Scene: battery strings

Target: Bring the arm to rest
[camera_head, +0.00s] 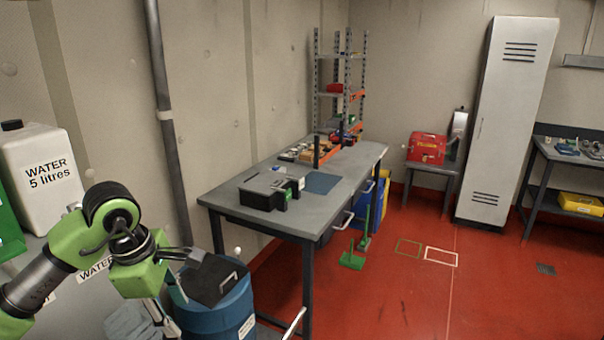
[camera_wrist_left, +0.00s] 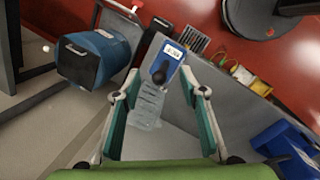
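My left arm, with green joints, comes in from the left in the head view. My left gripper (camera_head: 168,312) points down beside a blue drum, partly cut off by the bottom edge. In the left wrist view its two teal-padded fingers (camera_wrist_left: 160,85) are spread apart with nothing seen held between them. A blue labelled device with a black knob (camera_wrist_left: 168,58) shows beyond the fingertips, apparently apart from them. My right gripper is in neither view.
A blue drum (camera_head: 215,300) with a black lid stands close to the left gripper. A white water canister (camera_head: 42,175) stands at left. A grey workbench (camera_head: 335,185) carries a dark box (camera_head: 268,188). Red floor (camera_head: 400,290) is mostly clear at right.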

